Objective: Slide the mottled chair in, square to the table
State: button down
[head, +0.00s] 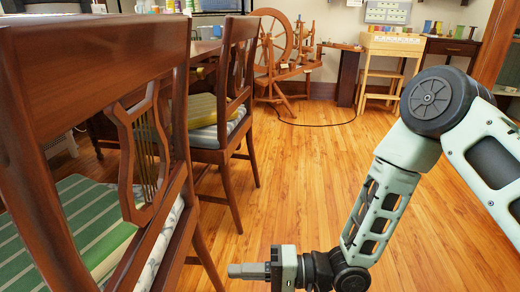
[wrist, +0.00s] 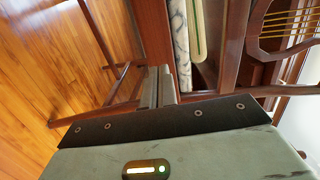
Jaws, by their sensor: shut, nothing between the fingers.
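The near chair (head: 95,40), with a lyre back, fills the left of the head view. Its seat has mottled grey-white upholstery (head: 162,245) under a green striped cushion (head: 95,220); the mottled edge also shows in the wrist view (wrist: 180,42). The table (head: 205,48) is partly hidden behind the chairs. My gripper (head: 240,270) is low on the floor side of the near chair, fingers pointing left toward its rear leg. In the wrist view the fingers (wrist: 158,86) are together and empty, close to the chair's wooden frame; contact cannot be told.
A second lyre chair (head: 225,90) with a yellow-striped cushion stands beyond the near one. A spinning wheel (head: 275,45), a pale wooden stand (head: 390,60) and a dark side table (head: 452,47) are at the back. A cable (head: 310,124) lies on the floor. The middle floor is clear.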

jog(key=w+d+r+n+t+h+p, duration=0.35)
jog(key=d+r+n+h+p, duration=0.2)
jog(key=d+r+h, duration=0.5)
jog(key=s+d+r+n+g+h+p, duration=0.1)
jog(key=s+d+r+h+p, duration=0.15)
jog(key=s+d+r, duration=0.45)
jog(key=s+d+r+g+h+p, duration=0.1)
jog(key=s+d+r+h+p, duration=0.2)
jog(key=s+r, duration=0.4)
notch_tip(320, 180, up, 36)
jog(key=s+h+p, duration=0.1)
jog(key=p, duration=3.5)
jog(key=shift+a+r+p, duration=0.15)
jog(key=shift+p, duration=0.15)
jog(key=shift+s+n+g, duration=0.1)
jog(key=shift+n+g, duration=0.15)
